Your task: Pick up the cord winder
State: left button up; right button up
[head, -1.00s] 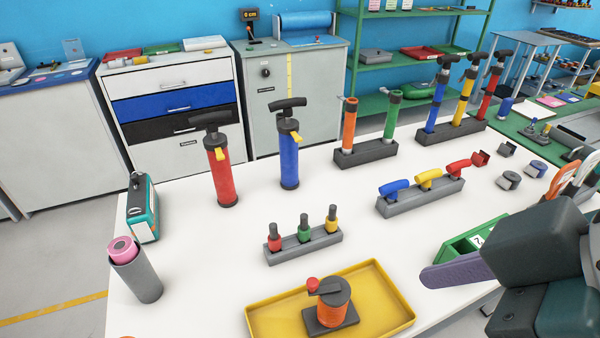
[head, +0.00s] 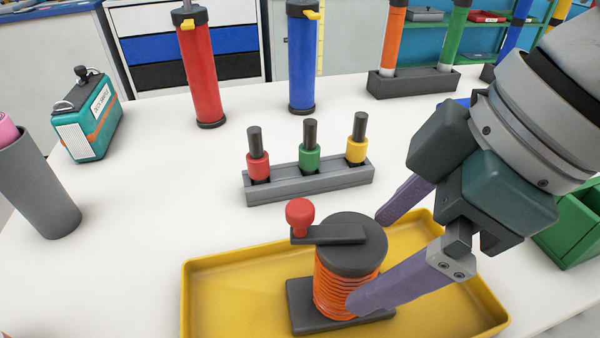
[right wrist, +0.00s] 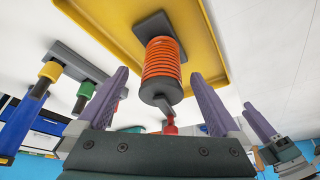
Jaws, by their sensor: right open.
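The cord winder (head: 346,268) has an orange-wound spool, a dark top disc, a crank with a red knob and a dark base. It stands upright in the yellow tray (head: 225,285). My right gripper (head: 372,258) is open, with purple fingers reaching in from the right. One fingertip overlaps the front of the spool, the other is behind to the right. In the right wrist view, the winder (right wrist: 163,72) appears between the spread fingers (right wrist: 158,80); I cannot tell whether either touches it. My left gripper (right wrist: 262,124) seems partly visible at the right of that view.
A grey rack (head: 310,183) with red, green and yellow pieces stands just behind the tray. Red (head: 200,75) and blue (head: 303,60) pumps stand farther back. A teal case (head: 88,122) and a grey cup (head: 40,195) are left. A green bin (head: 575,230) is right.

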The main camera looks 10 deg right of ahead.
aim_at(316, 302)
jog(key=x, duration=0.2)
jog(key=b+x, duration=0.1)
jog(key=x, duration=0.1)
jog(key=b+x, duration=0.1)
jog(key=x, duration=0.2)
jog(key=shift+a, duration=0.35)
jog(key=shift+c, duration=0.2)
grip_shut()
jog(key=shift+r, duration=0.1)
